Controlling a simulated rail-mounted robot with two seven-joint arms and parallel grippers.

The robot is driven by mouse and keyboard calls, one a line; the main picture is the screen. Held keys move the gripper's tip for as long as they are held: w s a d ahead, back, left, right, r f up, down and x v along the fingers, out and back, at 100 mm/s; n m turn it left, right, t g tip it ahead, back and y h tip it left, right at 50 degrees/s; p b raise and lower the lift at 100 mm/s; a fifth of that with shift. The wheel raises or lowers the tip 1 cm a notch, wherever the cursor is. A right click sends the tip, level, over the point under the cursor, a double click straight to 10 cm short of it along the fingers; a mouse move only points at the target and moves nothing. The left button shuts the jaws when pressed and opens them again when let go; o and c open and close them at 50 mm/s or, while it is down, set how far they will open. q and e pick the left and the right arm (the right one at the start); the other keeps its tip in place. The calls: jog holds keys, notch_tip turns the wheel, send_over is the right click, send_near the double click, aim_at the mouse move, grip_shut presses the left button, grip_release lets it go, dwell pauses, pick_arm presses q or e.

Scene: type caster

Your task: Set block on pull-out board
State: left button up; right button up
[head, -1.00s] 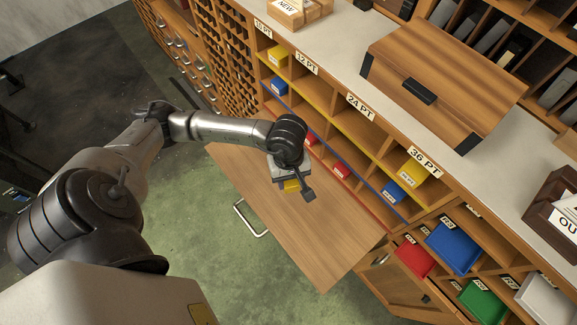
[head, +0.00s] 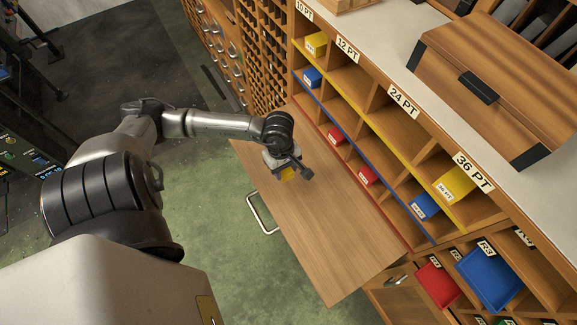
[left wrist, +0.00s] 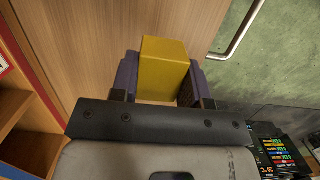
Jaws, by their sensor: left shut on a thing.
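A yellow block (left wrist: 165,68) sits between the two fingers of my left gripper (left wrist: 160,80) in the left wrist view. The gripper is shut on it. In the head view my left gripper (head: 288,174) is over the far part of the wooden pull-out board (head: 335,235), and a bit of the yellow block shows below it. The board is out from the cabinet and bare. I cannot tell whether the block touches the board. My right gripper is not in view.
The cabinet's shelves hold yellow, blue and red blocks, such as a yellow one (head: 456,183) under the 36 PT label. A metal handle (head: 260,214) sticks out from the board's front edge. A wooden case (head: 490,85) stands on the counter. Green floor lies in front.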

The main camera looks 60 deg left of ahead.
pick_arm(q)
jog(key=w+a+f, duration=0.2)
jog(key=a, duration=0.1)
jog(key=shift+w+a+f, duration=0.2)
jog(key=shift+a+f, duration=0.05)
jog(key=shift+f, duration=0.05)
jog(key=shift+f+b, duration=0.5)
jog(key=shift+f, duration=1.5)
jog(key=shift+f, duration=0.1)
jog(key=shift+f+b, duration=0.15)
jog(key=shift+b, duration=0.15)
jog(key=o, duration=0.9)
